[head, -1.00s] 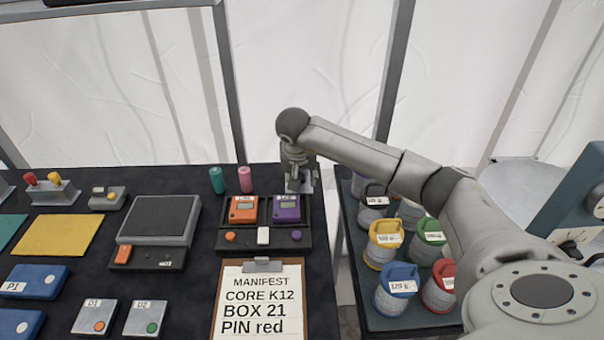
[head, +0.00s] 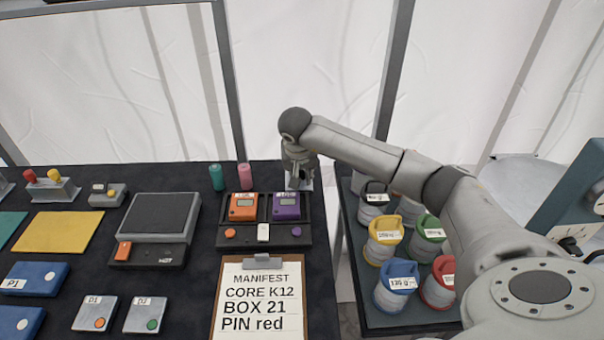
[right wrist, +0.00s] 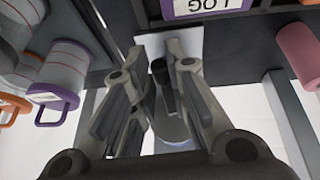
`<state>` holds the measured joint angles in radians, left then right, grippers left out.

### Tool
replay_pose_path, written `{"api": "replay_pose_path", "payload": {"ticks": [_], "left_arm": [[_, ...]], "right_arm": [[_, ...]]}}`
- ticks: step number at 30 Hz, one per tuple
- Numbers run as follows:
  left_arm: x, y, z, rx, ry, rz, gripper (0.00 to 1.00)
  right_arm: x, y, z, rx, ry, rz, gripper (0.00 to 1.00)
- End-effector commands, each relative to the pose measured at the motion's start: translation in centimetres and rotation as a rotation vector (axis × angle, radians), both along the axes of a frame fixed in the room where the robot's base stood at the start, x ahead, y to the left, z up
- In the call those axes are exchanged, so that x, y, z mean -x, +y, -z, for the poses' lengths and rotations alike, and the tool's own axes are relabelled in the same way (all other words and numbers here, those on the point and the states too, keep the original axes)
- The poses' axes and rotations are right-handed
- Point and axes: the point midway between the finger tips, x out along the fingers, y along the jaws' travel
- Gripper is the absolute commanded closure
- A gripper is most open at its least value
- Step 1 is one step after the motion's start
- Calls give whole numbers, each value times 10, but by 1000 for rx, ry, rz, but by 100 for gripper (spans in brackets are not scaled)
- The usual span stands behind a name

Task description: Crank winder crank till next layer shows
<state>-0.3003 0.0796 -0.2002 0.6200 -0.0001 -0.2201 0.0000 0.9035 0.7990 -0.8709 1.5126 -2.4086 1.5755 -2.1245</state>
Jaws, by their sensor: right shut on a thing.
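My right gripper (head: 298,184) is at the back edge of the black table, just behind the purple device (head: 286,206). In the right wrist view its fingers (right wrist: 165,75) are closed around a dark upright handle (right wrist: 160,73), which looks like the winder crank's grip. A pale plate (right wrist: 184,46) and a grey round part (right wrist: 174,130) show beside and below the fingers. The winder is mostly hidden by my gripper, and I cannot make out its layer. My left gripper is not in view.
An orange device (head: 243,206) stands left of the purple one. Teal (head: 216,178) and pink (head: 244,177) cylinders stand at the back. A clipboard (head: 309,320) lies in front. A tray of lidded canisters (head: 344,212) stands to the right, under my right arm.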

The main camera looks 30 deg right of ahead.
Motion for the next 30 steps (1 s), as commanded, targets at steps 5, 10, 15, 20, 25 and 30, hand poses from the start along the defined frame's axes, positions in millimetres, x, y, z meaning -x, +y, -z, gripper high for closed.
{"api": "replay_pose_path", "payload": {"ticks": [5,10,15,20,25,30], "left_arm": [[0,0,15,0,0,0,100],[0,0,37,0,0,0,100],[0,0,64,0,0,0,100],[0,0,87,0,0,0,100],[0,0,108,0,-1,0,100],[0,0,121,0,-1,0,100]], "right_arm": [[-1,0,4,-62,-41,1,100],[-2,1,7,-162,-104,2,100],[-3,3,9,-280,-177,3,100],[-4,5,8,-380,-239,2,100],[-5,7,6,-467,-292,1,100],[-6,8,4,-526,-327,0,100]]}}
